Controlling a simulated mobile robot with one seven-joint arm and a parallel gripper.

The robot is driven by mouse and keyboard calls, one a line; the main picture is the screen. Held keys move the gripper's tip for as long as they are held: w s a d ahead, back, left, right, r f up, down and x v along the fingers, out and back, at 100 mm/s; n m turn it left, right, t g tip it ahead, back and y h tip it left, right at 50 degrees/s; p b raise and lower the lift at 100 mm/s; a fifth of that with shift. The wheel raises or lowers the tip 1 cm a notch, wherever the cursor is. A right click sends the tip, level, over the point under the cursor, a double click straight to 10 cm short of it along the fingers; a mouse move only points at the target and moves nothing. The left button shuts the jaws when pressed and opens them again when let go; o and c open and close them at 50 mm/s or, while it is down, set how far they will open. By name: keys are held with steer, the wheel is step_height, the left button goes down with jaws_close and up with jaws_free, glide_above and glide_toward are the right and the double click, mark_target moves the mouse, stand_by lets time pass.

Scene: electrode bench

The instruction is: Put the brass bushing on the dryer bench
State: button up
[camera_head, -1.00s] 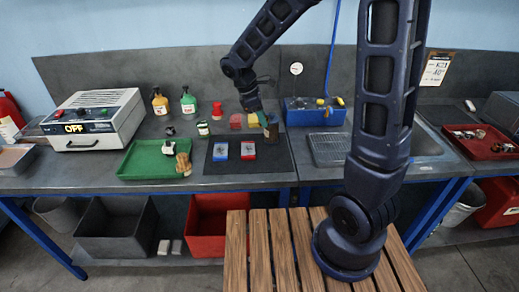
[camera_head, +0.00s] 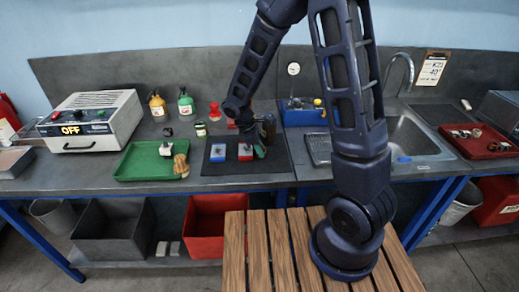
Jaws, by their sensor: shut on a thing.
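My gripper (camera_head: 260,149) is low over the right part of the black mat (camera_head: 210,169), beside the red block. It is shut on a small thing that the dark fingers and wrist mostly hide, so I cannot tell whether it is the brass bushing. A blue block (camera_head: 218,153) and a red block (camera_head: 245,152), both with pale tops, sit on the mat. A grey dryer-like box (camera_head: 90,124) with an "OFF" display stands on the left of the bench (camera_head: 75,172). I cannot pick out the brass bushing for sure anywhere.
A green tray (camera_head: 130,167) holds a tan wooden piece (camera_head: 181,165) and a small item. Bottles (camera_head: 186,104) stand behind it. A blue box (camera_head: 300,117) and a sink (camera_head: 412,140) are to the right. A red tray (camera_head: 497,152) holds several small parts.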

steer(key=shift+f, duration=0.3)
steer(key=o, duration=1.2)
steer(key=v, duration=1.2)
steer(key=shift+r, duration=0.25)
steer(key=s+d+r+m+t+y, duration=0.1)
steer(key=s+d+r+m, duration=0.3)
steer(key=d, duration=0.5)
steer(key=s+d+r+m+t+y, duration=0.2)
steer(key=s+d+r+m, duration=0.3)
steer(key=d+r+m, duration=0.2)
steer(key=s+d+r+m+t+y, duration=0.1)
steer(key=s+d+r+m, duration=0.3)
steer(key=d, duration=0.6)
steer(key=shift+s+d+r+m+y, duration=0.15)
steer(key=shift+d+r+m+y, duration=0.2)
steer(key=shift+r+m, duration=0.7)
steer(key=shift+o, duration=0.4)
steer(key=shift+s+d+f+m+t, duration=0.15)
steer(key=shift+s+d+m+t, duration=0.15)
steer(key=shift+s+m, duration=0.15)
